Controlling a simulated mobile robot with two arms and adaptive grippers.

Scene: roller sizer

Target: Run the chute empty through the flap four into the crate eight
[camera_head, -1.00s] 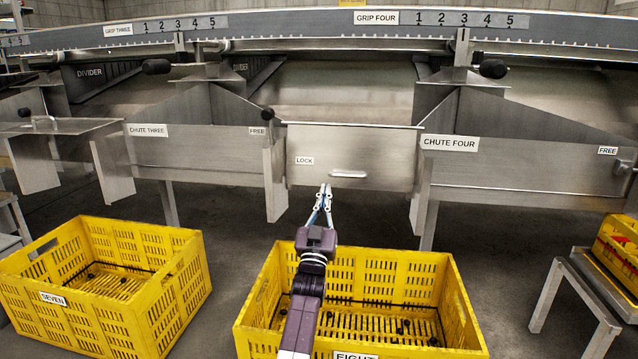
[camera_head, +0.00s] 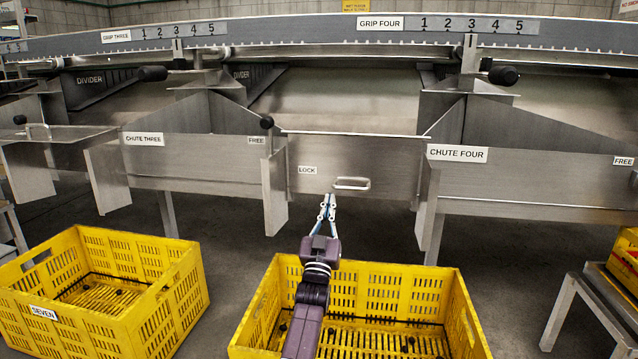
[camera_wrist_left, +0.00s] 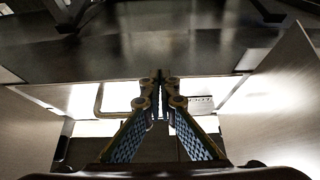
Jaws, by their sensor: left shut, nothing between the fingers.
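The flap (camera_head: 390,170) at chute four hangs about upright across the chute mouth; its loop handle (camera_head: 352,184) sticks out low at the middle. My left gripper (camera_head: 329,198) is shut and empty just below and left of the handle; I cannot tell whether it touches the flap. The wrist view shows its fingertips (camera_wrist_left: 160,78) together beside the handle (camera_wrist_left: 99,103). A black knob (camera_head: 267,122) stands at the FREE plate (camera_head: 257,140), away from the LOCK plate (camera_head: 308,170). The yellow crate (camera_head: 410,285) below holds several small dark pieces; its name label is out of frame. My right gripper is not in view.
Crate seven (camera_head: 190,300) stands on the floor at left with some dark pieces inside. A metal stand (camera_head: 572,300) with another yellow crate (camera_head: 622,265) is at right. Steel side plates (camera_head: 275,190) flank the flap. Floor is clear between the crates.

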